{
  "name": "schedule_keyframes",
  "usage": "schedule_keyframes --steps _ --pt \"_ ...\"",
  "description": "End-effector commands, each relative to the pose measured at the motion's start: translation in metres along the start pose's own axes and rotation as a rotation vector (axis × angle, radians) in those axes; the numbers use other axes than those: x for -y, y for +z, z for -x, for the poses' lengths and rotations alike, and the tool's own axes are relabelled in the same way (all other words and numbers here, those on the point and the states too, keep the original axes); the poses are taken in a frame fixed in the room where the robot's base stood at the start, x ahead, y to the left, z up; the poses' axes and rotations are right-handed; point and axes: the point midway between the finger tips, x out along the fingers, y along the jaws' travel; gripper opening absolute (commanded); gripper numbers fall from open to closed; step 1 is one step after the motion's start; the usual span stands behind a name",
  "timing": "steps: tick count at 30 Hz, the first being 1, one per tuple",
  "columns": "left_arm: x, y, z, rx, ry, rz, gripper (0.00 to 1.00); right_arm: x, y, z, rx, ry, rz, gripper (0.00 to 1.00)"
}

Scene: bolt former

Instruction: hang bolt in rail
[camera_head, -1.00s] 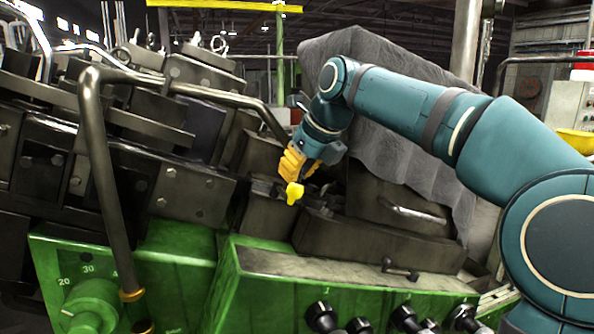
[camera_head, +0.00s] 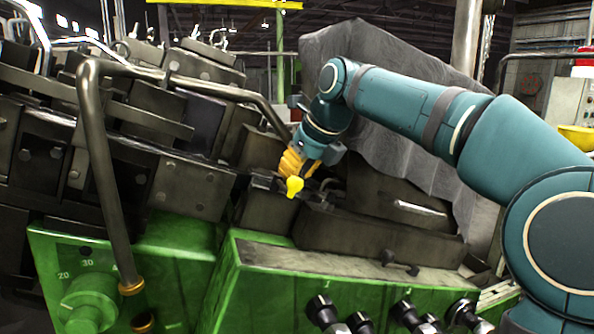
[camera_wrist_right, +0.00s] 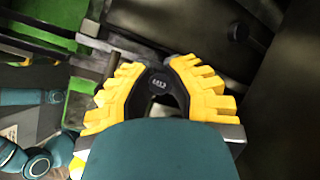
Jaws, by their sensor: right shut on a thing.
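My right gripper (camera_head: 294,182) is over the dark metal blocks in the middle of the machine. Its stepped yellow fingers also show in the right wrist view (camera_wrist_right: 157,78). They are closed around a dark piece with pale marks on its face, which appears to be the bolt (camera_wrist_right: 158,84). In the head view the fingers hide the held bolt. A dark metal block (camera_head: 268,212) stands just below the fingertips; I cannot tell for sure which part is the rail or whether the bolt touches it. My left gripper is not in view.
A dark bolt-like piece (camera_head: 398,263) lies on the green housing (camera_head: 330,266). A bent metal pipe (camera_head: 103,165) rises at the left. A grey cover (camera_head: 405,95) hangs behind my right arm. Several black knobs line the front edge.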

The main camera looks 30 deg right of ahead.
Motion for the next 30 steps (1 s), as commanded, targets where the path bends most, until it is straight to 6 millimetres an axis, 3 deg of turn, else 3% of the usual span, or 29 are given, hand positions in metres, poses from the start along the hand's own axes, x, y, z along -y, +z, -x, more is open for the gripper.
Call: schedule_keyframes --steps 17,18,21,30 --pt "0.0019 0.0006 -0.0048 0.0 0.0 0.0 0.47 0.0002 -0.0044 -0.0075 0.001 0.0 0.0 0.0" --pt "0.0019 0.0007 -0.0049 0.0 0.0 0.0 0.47 0.0001 -0.0046 -0.0079 0.0 0.0 0.0 0.18" --pt "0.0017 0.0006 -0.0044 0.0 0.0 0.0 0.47 -0.0001 -0.0043 -0.0077 -0.001 0.0 0.0 0.47" --pt "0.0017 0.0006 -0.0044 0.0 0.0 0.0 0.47 -0.0016 -0.0044 -0.0088 -0.004 0.004 0.002 0.47"
